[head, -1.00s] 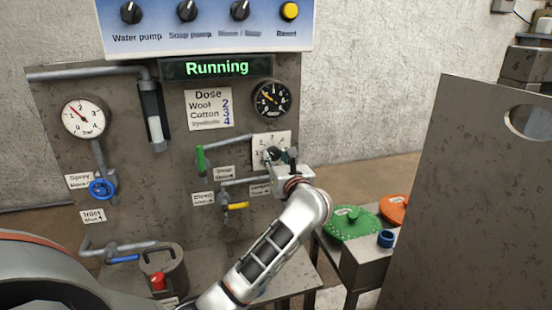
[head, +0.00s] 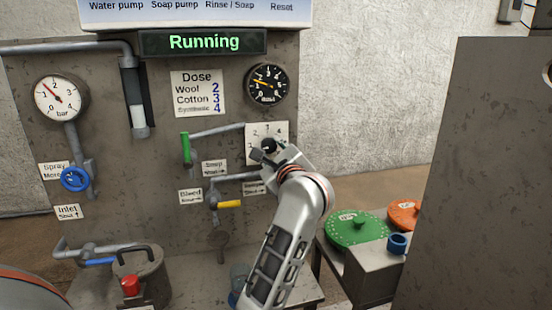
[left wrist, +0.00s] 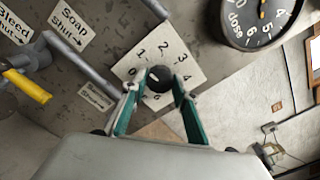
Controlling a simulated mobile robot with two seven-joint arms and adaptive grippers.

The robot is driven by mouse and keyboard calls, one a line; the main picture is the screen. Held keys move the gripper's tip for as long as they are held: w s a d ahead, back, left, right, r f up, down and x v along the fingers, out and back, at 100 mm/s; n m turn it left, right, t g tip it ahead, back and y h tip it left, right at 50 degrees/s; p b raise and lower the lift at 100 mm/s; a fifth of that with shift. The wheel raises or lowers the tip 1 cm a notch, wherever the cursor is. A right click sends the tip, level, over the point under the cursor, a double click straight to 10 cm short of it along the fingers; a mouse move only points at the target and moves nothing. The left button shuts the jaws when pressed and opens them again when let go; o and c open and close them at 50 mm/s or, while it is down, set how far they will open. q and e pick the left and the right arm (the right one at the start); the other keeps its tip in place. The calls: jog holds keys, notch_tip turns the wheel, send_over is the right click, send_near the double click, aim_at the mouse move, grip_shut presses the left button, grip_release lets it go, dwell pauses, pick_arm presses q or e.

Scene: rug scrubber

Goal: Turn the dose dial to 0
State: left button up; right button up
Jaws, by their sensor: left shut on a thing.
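The dose dial (left wrist: 159,76) is a round black knob on a white square plate (left wrist: 158,52) with numbers from 0 upward around it. The 0 is at the plate's left in the left wrist view; I cannot clearly read the knob's pointer. My left gripper (left wrist: 157,88) is shut on the knob, with one green-and-grey finger on each side of it. In the head view the gripper (head: 278,154) covers much of the plate (head: 256,129), and only the knob's dark top (head: 269,145) shows. My right gripper is not in view.
The display (head: 203,42) reads "Running". A black dose gauge (head: 267,85) is above the dial. A green-handled valve (head: 186,148) and a yellow-handled valve (head: 229,204) are close on the left. Green (head: 358,228) and orange (head: 404,214) lids lie right, before a tall grey panel (head: 490,180).

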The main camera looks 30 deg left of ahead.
pick_arm(q)
jog(key=shift+w+f+n+b, duration=0.1)
jog(key=shift+f+n+b, duration=0.25)
jog(key=shift+f+n, duration=0.2)
jog(key=n+b, duration=0.3)
jog(key=n, duration=0.1)
jog(key=shift+r, duration=0.1)
jog(key=shift+r+n+b, duration=0.25)
jog(key=shift+n+b, duration=0.65)
jog(key=shift+n, duration=0.35)
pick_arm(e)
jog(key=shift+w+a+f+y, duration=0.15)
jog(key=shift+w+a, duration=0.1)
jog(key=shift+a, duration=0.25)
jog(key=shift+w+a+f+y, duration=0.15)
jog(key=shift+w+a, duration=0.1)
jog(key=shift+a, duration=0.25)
pick_arm(q)
jog(key=shift+r, duration=0.1)
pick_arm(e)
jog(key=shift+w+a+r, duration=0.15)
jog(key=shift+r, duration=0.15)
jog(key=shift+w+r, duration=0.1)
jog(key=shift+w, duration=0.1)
pick_arm(q)
jog(key=o, duration=1.1)
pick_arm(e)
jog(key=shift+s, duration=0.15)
